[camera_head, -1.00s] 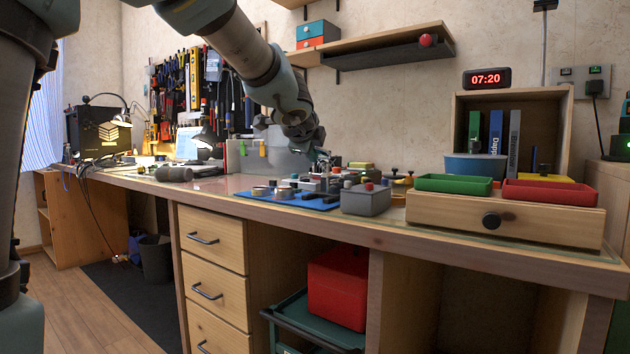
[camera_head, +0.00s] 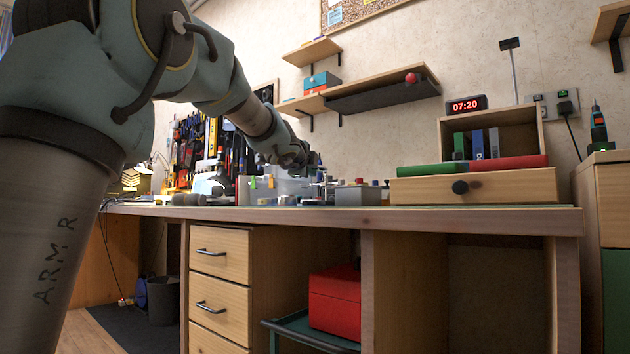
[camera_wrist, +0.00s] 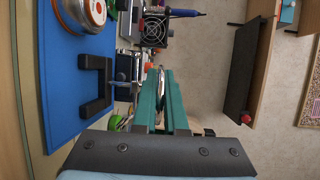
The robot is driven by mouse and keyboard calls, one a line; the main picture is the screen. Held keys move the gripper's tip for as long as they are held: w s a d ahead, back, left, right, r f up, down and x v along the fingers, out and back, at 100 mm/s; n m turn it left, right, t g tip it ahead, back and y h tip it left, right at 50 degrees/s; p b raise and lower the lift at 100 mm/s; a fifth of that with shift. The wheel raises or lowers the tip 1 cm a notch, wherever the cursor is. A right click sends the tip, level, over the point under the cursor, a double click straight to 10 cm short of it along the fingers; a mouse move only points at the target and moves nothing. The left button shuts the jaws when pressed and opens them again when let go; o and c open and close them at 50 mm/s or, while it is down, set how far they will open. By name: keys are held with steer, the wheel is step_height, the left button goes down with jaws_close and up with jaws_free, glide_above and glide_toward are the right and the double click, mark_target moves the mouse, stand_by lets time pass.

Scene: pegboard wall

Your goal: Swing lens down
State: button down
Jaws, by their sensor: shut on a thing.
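My gripper (camera_wrist: 161,72) is shut, with its two green fingers close together in the wrist view. A thin edge shows between them, which I take to be the lens; its face and hinge are hidden or too small to tell. In the head view my gripper (camera_head: 317,172) is at the back of the workbench, low over the small tools. Its fingertips are too small there to show the grip.
The wrist view shows a blue mat (camera_wrist: 68,75) with a round tin (camera_wrist: 92,10) and a black bracket (camera_wrist: 97,85), and a small fan (camera_wrist: 155,28) near the fingertips. A wooden drawer box (camera_head: 520,186) stands on the bench at right. A shelf (camera_head: 385,88) hangs above.

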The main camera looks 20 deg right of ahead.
steer(key=shift+f, duration=0.1)
stand_by(0.4)
steer(key=c, duration=1)
jaws_free()
steer(key=shift+o, duration=0.2)
steer(key=f+b+v, duration=0.1)
steer(key=v, duration=0.9)
steer(key=shift+s+a+r+b, duration=0.2)
steer(key=shift+s+r+b, duration=0.15)
steer(key=shift+r, duration=0.1)
steer(key=shift+f, duration=0.1)
